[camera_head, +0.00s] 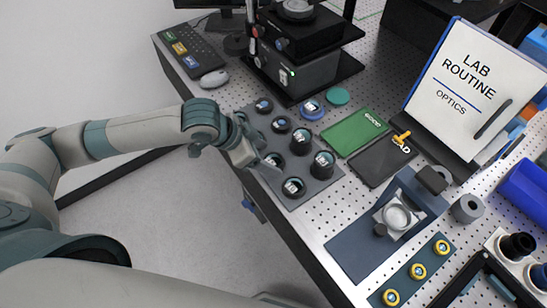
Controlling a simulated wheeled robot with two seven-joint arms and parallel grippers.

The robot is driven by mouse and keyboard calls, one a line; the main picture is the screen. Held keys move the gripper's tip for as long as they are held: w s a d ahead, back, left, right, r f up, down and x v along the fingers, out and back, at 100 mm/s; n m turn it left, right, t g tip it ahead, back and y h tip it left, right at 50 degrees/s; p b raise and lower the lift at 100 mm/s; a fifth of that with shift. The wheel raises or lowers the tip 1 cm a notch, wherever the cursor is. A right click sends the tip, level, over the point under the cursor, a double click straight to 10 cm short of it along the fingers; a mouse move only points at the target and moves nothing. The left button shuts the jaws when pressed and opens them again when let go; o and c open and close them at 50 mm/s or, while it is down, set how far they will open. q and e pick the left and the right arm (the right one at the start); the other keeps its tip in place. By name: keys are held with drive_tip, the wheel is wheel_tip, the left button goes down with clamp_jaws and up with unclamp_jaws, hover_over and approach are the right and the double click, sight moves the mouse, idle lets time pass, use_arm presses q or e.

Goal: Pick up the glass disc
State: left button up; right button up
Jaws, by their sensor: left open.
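My left gripper (258,158) is open and reaches in from the left, over the left edge of a grey tray (318,188). The tray holds several dark round holders with shiny, glassy tops. One holder (272,160) is close beside the fingertips; I cannot tell whether they touch it. A round, pale glass-like disc (397,216) sits on a dark blue stand (345,252) to the right, well away from the gripper. I cannot tell which of these round pieces is the task's glass disc. My right gripper is not in view.
A green pad (354,133) and a black pad (376,168) with a yellow piece lie right of the tray. A black instrument (305,65) stands behind it. A lab binder (470,85) stands at the right. A blue strip (398,280) holds yellow-ringed pieces.

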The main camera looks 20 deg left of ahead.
use_arm(q)
drive_tip(key=shift+w+d+f, duration=0.2)
drive_tip(key=shift+d+f, duration=0.1)
drive_tip(key=shift+f, duration=0.35)
drive_tip(key=c, duration=1.1)
drive_tip(key=shift+c, duration=0.4)
drive_tip(key=shift+r, duration=0.1)
